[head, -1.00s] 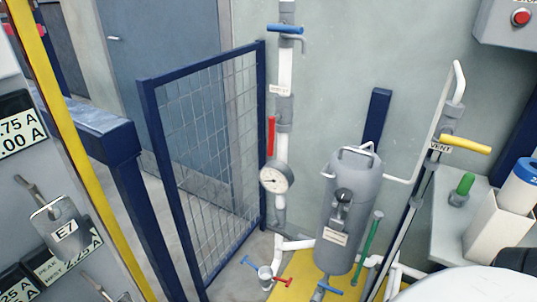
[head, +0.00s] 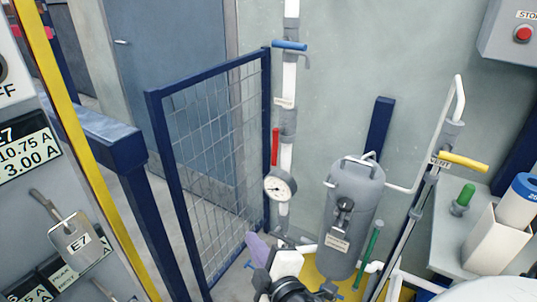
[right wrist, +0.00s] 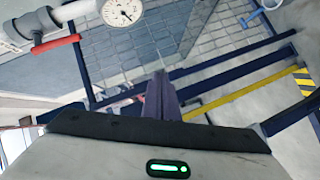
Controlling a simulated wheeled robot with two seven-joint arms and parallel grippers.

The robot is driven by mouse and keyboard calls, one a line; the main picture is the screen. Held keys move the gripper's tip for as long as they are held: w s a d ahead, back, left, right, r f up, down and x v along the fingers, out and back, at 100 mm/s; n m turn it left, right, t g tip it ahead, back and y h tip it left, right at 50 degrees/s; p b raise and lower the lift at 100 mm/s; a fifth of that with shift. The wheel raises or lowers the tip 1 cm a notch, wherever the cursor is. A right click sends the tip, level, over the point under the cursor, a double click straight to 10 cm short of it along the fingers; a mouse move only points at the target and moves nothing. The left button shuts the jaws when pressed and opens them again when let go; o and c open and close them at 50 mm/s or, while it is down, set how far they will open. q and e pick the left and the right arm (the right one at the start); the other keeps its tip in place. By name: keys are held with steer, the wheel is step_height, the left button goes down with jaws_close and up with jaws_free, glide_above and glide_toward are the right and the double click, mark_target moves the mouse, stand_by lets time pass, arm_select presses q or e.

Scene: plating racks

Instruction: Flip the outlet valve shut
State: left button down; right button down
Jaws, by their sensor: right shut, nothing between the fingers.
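A white vertical pipe carries a blue lever (head: 289,45) at the top, lying level, and a red lever (head: 275,146) lower down, hanging along the pipe. A small label (head: 284,102) sits between them, too small to read, so I cannot tell which valve is the outlet. My right gripper (head: 255,247), with purple fingers, is shut and empty, low and below the pressure gauge (head: 280,185). My right arm covers the low valve there. In the right wrist view the fingers (right wrist: 160,95) point into open space, with the red lever (right wrist: 56,46) at upper left. My left gripper is not in view.
A grey tank (head: 352,215) stands right of the pipe. A yellow vent lever (head: 463,162) and a green lever (head: 369,251) are farther right. A blue mesh gate (head: 215,165) stands left of the pipe. A panel with a yellow edge (head: 85,150) is at far left.

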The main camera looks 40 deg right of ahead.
mark_target(275, 148)
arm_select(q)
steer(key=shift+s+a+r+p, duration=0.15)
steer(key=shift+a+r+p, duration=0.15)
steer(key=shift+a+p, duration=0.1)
arm_select(e)
steer(key=w+d+r+n+t+h, duration=0.2)
steer(key=d+r+h, duration=0.1)
steer(key=r, duration=0.9)
steer(key=shift+d+r+n+t, duration=0.3)
steer(key=shift+d+r+n, duration=0.05)
steer(key=shift+d+n, duration=0.05)
steer(key=shift+w, duration=0.1)
